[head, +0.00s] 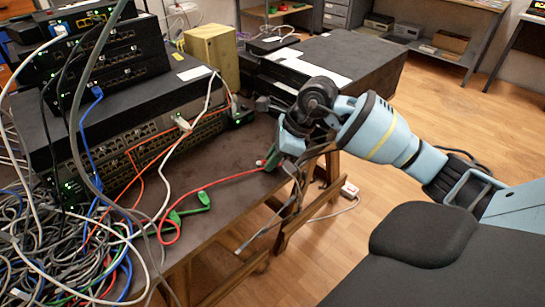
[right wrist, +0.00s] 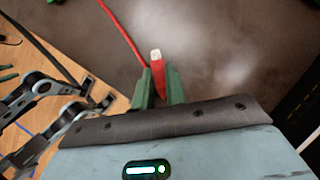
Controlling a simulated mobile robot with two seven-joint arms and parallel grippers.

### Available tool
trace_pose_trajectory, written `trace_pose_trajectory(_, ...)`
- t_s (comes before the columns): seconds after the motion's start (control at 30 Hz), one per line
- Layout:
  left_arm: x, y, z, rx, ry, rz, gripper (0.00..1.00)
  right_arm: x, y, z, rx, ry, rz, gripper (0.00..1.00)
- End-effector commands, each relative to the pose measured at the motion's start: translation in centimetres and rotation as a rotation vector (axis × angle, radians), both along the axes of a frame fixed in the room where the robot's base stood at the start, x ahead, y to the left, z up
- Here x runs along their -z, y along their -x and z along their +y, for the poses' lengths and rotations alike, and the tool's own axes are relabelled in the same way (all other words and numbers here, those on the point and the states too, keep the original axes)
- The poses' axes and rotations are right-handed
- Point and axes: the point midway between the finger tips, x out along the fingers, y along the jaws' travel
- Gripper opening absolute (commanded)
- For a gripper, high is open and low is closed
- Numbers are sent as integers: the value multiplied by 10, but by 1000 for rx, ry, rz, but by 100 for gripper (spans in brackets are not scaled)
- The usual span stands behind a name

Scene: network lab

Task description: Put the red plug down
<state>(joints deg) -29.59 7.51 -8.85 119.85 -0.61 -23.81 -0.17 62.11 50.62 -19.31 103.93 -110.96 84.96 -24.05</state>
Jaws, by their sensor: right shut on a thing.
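My right gripper (head: 270,158) is over the right part of the brown table (head: 225,195), near its edge. In the right wrist view its green fingers (right wrist: 161,78) are shut on the red plug (right wrist: 157,72). The plug has a clear tip that points away from the gripper. I cannot tell whether the plug touches the table.
A green clip-like piece (head: 190,209) lies on the table by the red cable. Stacked network switches (head: 135,130) and tangled cables (head: 50,245) fill the left. A yellowish box (head: 212,55) and a black case (head: 345,60) stand behind. Bare tabletop lies around the gripper.

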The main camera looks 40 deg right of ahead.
Motion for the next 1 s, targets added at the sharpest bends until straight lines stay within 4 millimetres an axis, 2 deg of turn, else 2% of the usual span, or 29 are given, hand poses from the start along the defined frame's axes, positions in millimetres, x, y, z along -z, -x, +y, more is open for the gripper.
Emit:
trace_pose_trajectory(0.03,1,0,0,-1,1,0,36,10,3,0,0,4,18,0)
trace_pose_trajectory(0.13,1,-1,-1,-2,1,-2,36,11,3,1,0,4,21,0)
trace_pose_trajectory(0.17,1,-1,-1,-3,1,-2,36,12,3,1,0,5,23,17)
trace_pose_trajectory(0.3,1,-2,-1,-6,3,-2,36,13,4,1,-1,5,27,35)
trace_pose_trajectory(0.77,0,-2,-2,-9,4,-3,36,11,5,4,-7,-1,31,35)
trace_pose_trajectory(0.9,-8,-4,-2,-9,5,-8,36,-3,5,5,-9,-4,27,35)
trace_pose_trajectory(1.0,-7,-2,-2,-9,6,-5,36,-18,9,-4,-4,1,23,35)
